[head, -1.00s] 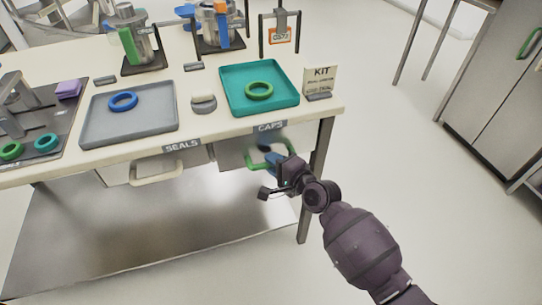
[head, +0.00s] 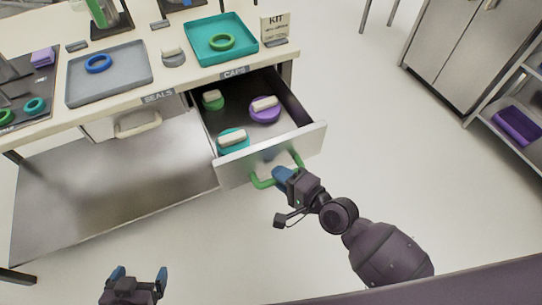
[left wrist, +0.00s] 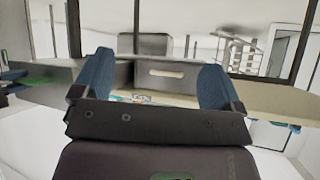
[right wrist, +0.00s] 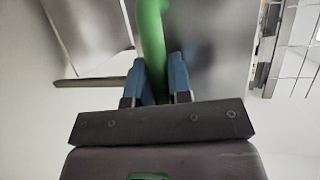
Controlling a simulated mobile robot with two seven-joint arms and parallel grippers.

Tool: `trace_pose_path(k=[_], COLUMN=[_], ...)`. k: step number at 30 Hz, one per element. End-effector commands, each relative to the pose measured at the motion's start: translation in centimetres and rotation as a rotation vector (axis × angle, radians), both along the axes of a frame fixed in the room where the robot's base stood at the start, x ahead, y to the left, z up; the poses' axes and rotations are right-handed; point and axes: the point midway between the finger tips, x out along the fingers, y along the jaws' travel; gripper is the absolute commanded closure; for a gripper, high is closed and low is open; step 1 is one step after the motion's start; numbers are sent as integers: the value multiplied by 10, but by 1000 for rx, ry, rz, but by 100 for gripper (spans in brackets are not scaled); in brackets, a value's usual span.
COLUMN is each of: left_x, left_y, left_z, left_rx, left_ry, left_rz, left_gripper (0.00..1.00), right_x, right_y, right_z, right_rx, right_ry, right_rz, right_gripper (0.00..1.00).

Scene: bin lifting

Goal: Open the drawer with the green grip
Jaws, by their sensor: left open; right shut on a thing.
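The CAPS drawer (head: 312,138) is pulled out from under the table in the head view, with a green grip (head: 262,183) on its front. Inside lie a green cap (head: 207,104), a purple cap (head: 262,116) and a teal cap (head: 226,148), each with a pale bar on top. My right gripper (head: 281,176) is shut on the green grip; the grip (right wrist: 151,40) also runs between its fingers in the right wrist view. My left gripper (head: 140,275) is open and empty at the bottom left of the head view, away from the table; its spread fingers show in the left wrist view (left wrist: 155,85).
The SEALS drawer (head: 108,128) with a pale grip is closed at left. On the table are a grey tray (head: 125,92) with a blue ring, a teal tray (head: 198,42) with a green ring, and a KIT sign (head: 275,28).

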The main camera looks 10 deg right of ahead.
Motion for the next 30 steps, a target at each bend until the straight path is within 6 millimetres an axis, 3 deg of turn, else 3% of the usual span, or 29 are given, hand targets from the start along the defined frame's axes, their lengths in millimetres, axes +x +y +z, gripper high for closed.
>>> trace_pose_path(k=[3, 9, 24, 25, 29, 30], left_x=[-1, -6, -5, -5, -1, 0], left_y=[0, 1, 1, 1, 0, 0], left_z=[1, -1, -1, 0, 2, 3], left_rx=[0, 1, 1, 1, 1, 0], left_ry=[1, 11, 11, 9, 0, -3], left_rz=[1, 5, 3, 3, 1, 0], left_gripper=[8, 8, 8, 8, 8, 8], right_x=[-18, -35, -40, -40, -40, -40], right_y=[-7, -12, -13, -13, -13, -13], right_z=[1, 0, 0, 0, 0, 0], right_rx=[-1, 0, 0, 0, 0, 0], right_ry=[-1, -1, -1, -1, -1, -1], right_rz=[0, 0, 0, 0, 0, 0], right_gripper=[100, 100, 100, 76, 56, 56])
